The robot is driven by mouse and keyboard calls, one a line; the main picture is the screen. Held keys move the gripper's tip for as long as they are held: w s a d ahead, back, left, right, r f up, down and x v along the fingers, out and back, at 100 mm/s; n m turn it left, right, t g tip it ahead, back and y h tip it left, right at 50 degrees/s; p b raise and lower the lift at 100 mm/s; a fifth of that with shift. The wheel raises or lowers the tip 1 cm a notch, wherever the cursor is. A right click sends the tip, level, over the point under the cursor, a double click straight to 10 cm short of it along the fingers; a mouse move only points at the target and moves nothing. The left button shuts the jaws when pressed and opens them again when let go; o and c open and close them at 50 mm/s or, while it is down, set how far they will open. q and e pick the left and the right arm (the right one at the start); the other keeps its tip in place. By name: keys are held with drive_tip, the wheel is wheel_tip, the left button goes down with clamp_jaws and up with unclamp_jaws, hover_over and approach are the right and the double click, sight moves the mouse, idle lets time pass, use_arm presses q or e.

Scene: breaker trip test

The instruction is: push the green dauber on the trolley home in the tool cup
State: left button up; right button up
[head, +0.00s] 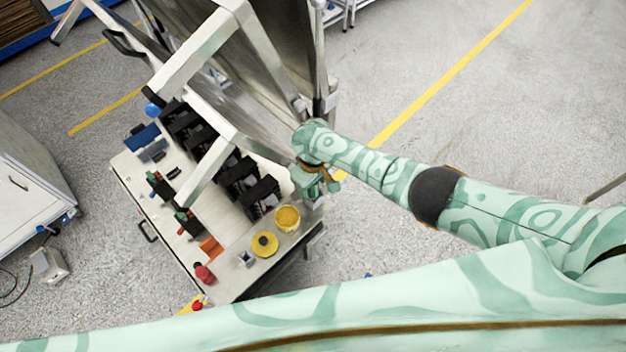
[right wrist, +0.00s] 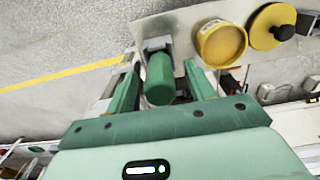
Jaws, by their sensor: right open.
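The green dauber (right wrist: 160,80) shows in the right wrist view as a green cylinder, at the grey tool cup (right wrist: 156,44) by the edge of the trolley (head: 228,222). How deep it sits in the cup I cannot tell. My right gripper (right wrist: 162,70) is open, with one finger on each side of the dauber; whether they touch it is unclear. In the head view my right gripper (head: 314,184) is at the trolley's right corner and hides the dauber and cup. My left gripper is not in view.
A yellow tub (head: 288,218) and a yellow disc with a dark knob (head: 264,244) stand close to my right gripper. Several black breakers (head: 240,175) lie in a row. A metal frame (head: 215,85) rises over the trolley's far side. Open floor lies to the right.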

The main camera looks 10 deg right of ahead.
wheel_tip(320, 180, up, 16)
drive_tip(key=p, duration=0.5)
drive_tip(key=shift+r, duration=0.15)
